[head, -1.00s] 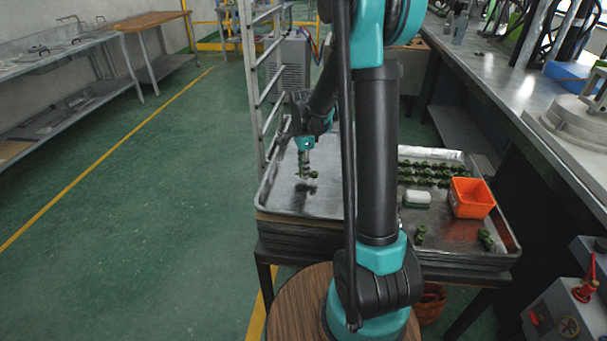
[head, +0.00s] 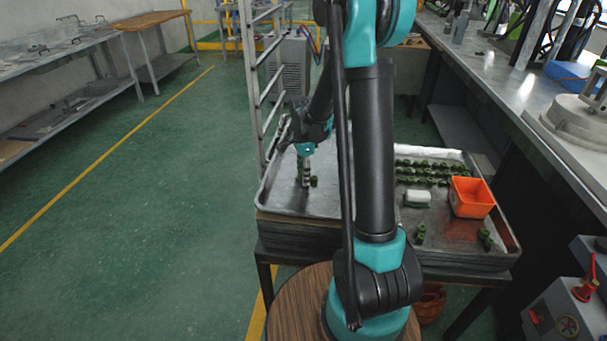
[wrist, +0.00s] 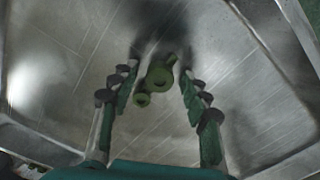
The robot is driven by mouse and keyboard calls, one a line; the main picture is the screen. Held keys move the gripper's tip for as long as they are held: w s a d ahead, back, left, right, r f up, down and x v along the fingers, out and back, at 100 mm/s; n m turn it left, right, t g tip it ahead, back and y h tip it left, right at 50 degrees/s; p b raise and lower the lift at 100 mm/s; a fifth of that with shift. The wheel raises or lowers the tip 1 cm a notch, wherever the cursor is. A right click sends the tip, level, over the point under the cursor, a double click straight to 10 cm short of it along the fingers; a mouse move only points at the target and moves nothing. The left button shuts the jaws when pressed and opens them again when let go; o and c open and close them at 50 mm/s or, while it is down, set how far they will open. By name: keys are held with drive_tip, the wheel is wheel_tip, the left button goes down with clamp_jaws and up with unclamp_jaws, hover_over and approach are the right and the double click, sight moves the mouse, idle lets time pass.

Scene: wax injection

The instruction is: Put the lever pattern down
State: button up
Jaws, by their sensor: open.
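The green lever pattern (wrist: 158,77) lies on the bare metal of the left tray (head: 280,195). In the wrist view it sits between my gripper's two fingers, with a visible gap on each side. My gripper (wrist: 160,88) is open and low over the tray. In the head view the gripper (head: 306,184) hides part of the pattern, and green bits (head: 314,181) show at its fingertips. My arm hides part of the tray's right side in that view.
To the right, several green patterns (head: 425,172) stand in rows on a metal tray. A metal rack (head: 256,90) rises at the left tray's back left. Bare tray surrounds the pattern.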

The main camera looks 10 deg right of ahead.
drive_tip(key=shift+r, duration=0.15)
wheel_tip(320, 180, up, 12)
idle(0.4)
drive_tip(key=shift+o, duration=0.4)
idle(1.0)
